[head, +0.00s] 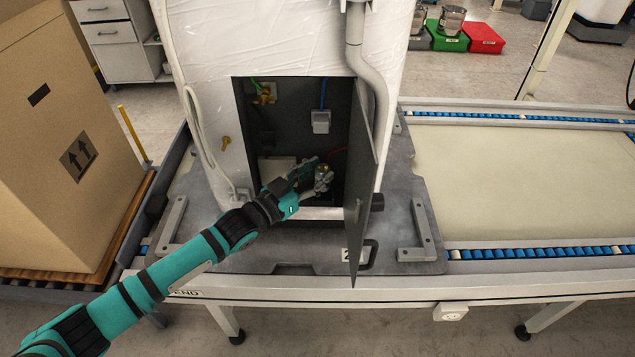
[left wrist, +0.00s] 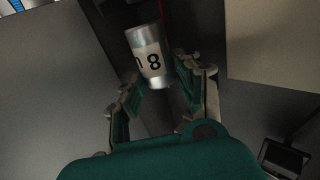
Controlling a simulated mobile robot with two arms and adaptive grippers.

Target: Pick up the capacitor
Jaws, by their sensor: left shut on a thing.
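The capacitor (left wrist: 149,55) is a silver cylinder with a pale label bearing a dark 8. In the left wrist view it is tilted slightly at the fingertips of my left gripper (left wrist: 160,84). In the head view my left arm reaches through the open cabinet (head: 239,130) doorway, and my left gripper (head: 312,174) is low inside it. My left gripper is shut on the capacitor, whose far end shows beyond the fingers. In the head view it is small and partly covered by the gripper. My right gripper is in neither view.
The grey cabinet door (head: 361,190) stands open just right of my gripper. A grey box (head: 320,122) with a blue wire hangs on the cabinet's back wall. A white pipe (head: 374,80) runs beside the doorway. A large carton (head: 70,150) stands at the left.

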